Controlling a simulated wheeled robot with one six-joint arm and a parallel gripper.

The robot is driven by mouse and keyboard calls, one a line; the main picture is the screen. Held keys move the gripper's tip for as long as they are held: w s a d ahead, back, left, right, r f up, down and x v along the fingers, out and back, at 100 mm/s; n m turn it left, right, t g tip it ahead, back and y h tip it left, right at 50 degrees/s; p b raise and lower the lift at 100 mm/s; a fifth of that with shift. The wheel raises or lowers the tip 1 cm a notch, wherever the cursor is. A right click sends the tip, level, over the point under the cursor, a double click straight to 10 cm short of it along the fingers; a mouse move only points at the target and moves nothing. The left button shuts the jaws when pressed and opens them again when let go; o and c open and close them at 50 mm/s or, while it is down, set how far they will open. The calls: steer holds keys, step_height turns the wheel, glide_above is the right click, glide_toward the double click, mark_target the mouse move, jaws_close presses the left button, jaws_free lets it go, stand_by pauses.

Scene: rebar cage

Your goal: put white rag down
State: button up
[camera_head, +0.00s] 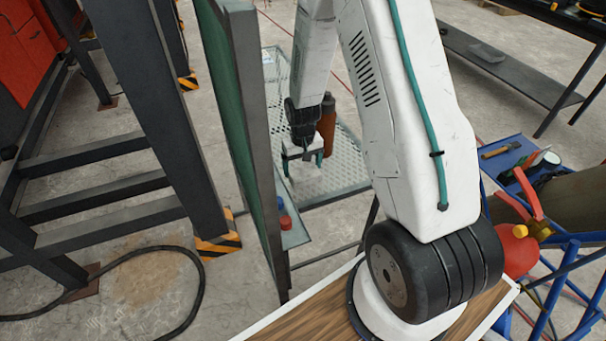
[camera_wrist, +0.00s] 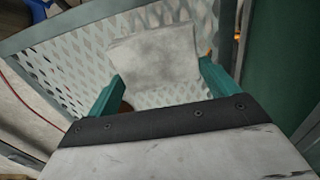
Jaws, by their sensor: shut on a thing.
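My gripper (camera_head: 302,165) hangs over a perforated metal shelf (camera_head: 345,180). It points down, and its two teal fingers are shut on the white rag (camera_wrist: 155,55). In the wrist view the rag is a flat, pale grey-white folded square between and beyond the fingertips, above the mesh of the shelf. In the head view the rag is small and hard to make out against the shelf. I cannot tell whether it touches the mesh.
A brown cylinder (camera_head: 327,125) stands on the shelf close behind my gripper. A green panel with a grey frame (camera_head: 262,120) rises just left of the shelf. Red and blue caps (camera_head: 284,221) sit beside the panel. Bare mesh lies right of my gripper.

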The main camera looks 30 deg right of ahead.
mark_target(303, 169)
step_height(303, 169, down, 3)
steer(key=shift+f, duration=0.15)
steer(key=shift+s+f, duration=0.1)
steer(key=shift+f, duration=0.1)
steer(key=shift+c, duration=0.7)
steer(key=o, duration=0.8)
steer(key=shift+o, duration=0.2)
steer(key=shift+f, duration=0.15)
